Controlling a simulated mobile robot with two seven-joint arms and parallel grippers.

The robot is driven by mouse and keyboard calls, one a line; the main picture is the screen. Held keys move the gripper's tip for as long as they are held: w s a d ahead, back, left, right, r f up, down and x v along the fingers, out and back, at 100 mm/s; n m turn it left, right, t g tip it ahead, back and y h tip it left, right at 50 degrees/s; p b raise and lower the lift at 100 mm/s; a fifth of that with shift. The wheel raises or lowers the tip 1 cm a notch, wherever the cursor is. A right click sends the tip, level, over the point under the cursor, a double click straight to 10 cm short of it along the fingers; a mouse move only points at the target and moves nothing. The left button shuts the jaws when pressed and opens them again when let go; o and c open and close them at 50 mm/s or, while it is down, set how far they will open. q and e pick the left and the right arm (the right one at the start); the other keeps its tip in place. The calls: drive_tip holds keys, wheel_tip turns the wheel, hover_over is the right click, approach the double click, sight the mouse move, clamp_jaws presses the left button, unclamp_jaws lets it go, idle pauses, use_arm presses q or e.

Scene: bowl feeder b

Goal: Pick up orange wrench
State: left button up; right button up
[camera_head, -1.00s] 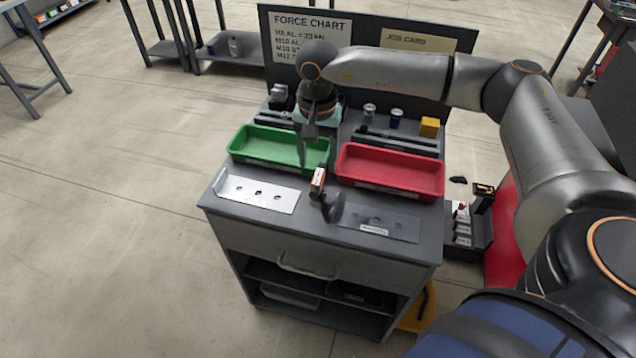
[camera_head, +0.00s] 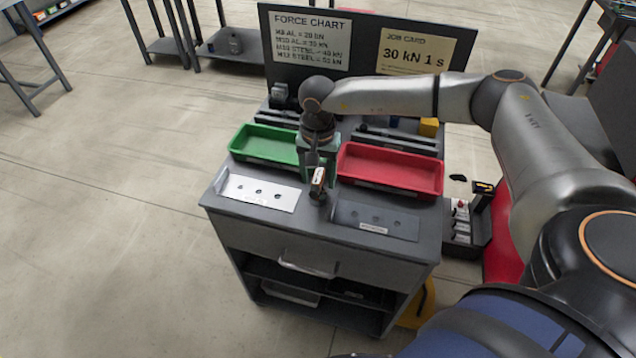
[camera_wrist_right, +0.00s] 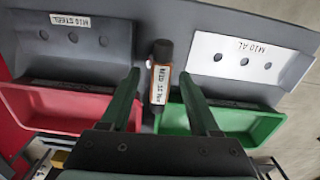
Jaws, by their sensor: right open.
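The orange wrench (camera_head: 318,183) is the small dark tool with orange edges and a white label, standing on the cart top between the two hole plates. In the right wrist view the wrench (camera_wrist_right: 161,82) shows its dark end and a label, in the gap between my fingers. My right gripper (camera_head: 317,163) is just behind and above it in the head view. In the wrist view the right gripper (camera_wrist_right: 160,84) is open, one finger on each side of the wrench, not visibly touching it. My left gripper is out of view.
A green tray (camera_head: 262,157) and a red tray (camera_head: 390,188) flank the gripper. A silver plate (camera_head: 258,206) and a dark plate (camera_head: 375,233) lie in front of them. A sign board (camera_head: 365,63) stands at the cart's back.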

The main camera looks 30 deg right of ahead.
drive_tip(key=shift+f, duration=0.25)
idle(0.3)
clamp_jaws()
idle(0.4)
idle(0.9)
